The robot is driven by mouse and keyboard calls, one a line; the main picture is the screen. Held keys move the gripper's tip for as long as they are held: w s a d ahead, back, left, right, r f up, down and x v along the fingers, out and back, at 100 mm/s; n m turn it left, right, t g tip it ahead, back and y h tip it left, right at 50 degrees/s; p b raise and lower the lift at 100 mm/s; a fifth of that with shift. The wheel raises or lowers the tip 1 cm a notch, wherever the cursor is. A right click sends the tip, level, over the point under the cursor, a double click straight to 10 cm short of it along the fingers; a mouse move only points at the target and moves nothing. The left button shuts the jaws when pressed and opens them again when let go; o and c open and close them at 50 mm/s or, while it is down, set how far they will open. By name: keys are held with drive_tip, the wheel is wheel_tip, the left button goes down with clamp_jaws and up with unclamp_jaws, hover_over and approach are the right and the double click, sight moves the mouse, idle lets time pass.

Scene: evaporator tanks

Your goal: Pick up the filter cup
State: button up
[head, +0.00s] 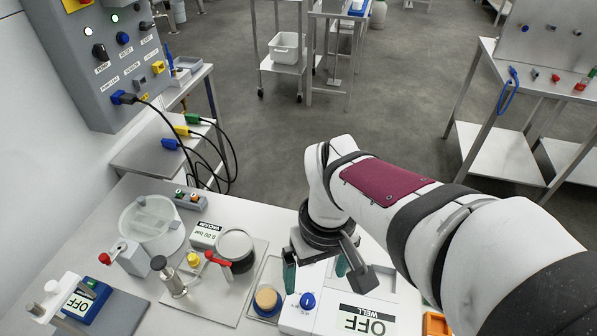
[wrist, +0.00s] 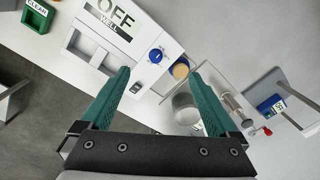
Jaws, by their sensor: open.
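No thing is labelled as the filter cup, so I cannot be sure which it is. A round tan-topped piece (head: 267,299) in a blue holder is one candidate; it also shows in the wrist view (wrist: 180,69), between the fingertip lines, nearer the right finger. A dark-rimmed round vessel (head: 236,246) stands left of it on a pale plate; in the wrist view this vessel (wrist: 187,107) is partly hidden by the right finger. My gripper (head: 316,268) has teal fingers, open and empty, over the rear of the WELL unit. Its fingers (wrist: 163,72) also show in the wrist view.
The white WELL unit (head: 338,314), reading OFF, has a blue knob. A metal fitting (head: 173,278) and red-handled valve (head: 217,263) stand by the vessel. A clear bowl (head: 150,220) is farther left. A control panel with cables (head: 95,50) is behind. The bench's left front has a blue OFF unit (head: 84,302).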

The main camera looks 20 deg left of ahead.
sight(269, 302)
drive_tip(key=w+a+f+n, duration=0.1)
drive_tip(key=a+f+n, duration=0.15)
drive_tip(key=a, duration=0.25)
drive_tip(key=w+a+f+n, duration=0.1)
drive_tip(key=a+f+n, duration=0.1)
drive_tip(key=a+n, duration=0.25)
drive_tip(key=f, duration=1.5)
drive_tip(key=shift+s+a, duration=0.3)
drive_tip(key=shift+s, duration=0.05)
drive_tip(key=c, duration=1.5)
drive_tip(key=shift+o, duration=0.2)
wheel_tip(269, 302, up, 9)
drive_tip(key=w+a+r, duration=0.5)
drive_tip(key=w+a, duration=0.3)
drive_tip(key=a, duration=0.2)
drive_tip(key=shift+w+a+r, duration=0.1)
